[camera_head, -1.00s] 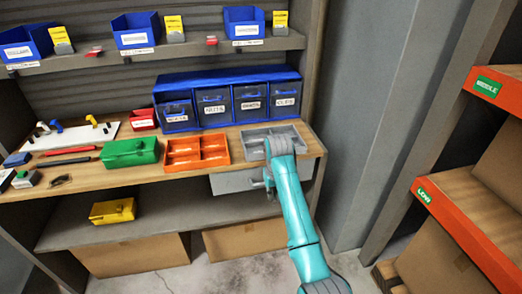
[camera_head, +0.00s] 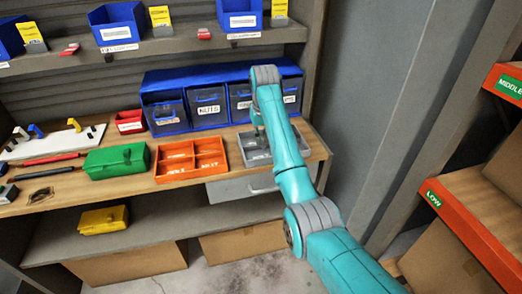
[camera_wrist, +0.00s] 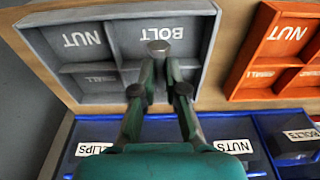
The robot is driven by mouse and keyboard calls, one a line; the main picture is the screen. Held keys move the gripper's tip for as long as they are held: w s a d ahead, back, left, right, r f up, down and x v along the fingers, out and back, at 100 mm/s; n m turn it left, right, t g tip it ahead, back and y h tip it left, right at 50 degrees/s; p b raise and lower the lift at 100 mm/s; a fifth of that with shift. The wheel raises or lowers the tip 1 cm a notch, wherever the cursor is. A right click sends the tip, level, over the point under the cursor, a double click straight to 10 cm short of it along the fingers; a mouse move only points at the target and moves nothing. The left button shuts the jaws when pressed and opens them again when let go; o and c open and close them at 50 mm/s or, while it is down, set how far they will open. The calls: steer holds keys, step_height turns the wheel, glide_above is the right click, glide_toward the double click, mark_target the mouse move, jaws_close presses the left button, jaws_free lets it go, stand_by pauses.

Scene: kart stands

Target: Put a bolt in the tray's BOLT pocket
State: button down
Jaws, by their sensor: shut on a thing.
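The grey tray (camera_head: 250,166) lies on the wooden bench in the head view. In the wrist view the grey tray (camera_wrist: 113,15) appears upside down, with pockets marked BOLT, NUT and SMALL. My gripper (camera_wrist: 159,70) is shut on a bolt, whose grey head (camera_wrist: 158,47) shows between the fingertips. The bolt overlaps the BOLT pocket (camera_wrist: 185,42), just beside its lettering. Its height over the pocket floor is hard to tell. In the head view my gripper (camera_head: 259,136) points down over the tray, partly hidden by my arm.
An orange divided tray (camera_head: 190,160) and a green box (camera_head: 116,159) stand left of the grey tray. The blue drawer cabinet (camera_head: 225,75) with labelled drawers stands close behind it. A grey upright panel (camera_head: 385,100) is to the right.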

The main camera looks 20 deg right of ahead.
mark_target(261, 156)
steer(key=shift+f, duration=2.9)
steer(key=shift+f, duration=0.1)
steer(key=c, duration=1.2)
jaws_free()
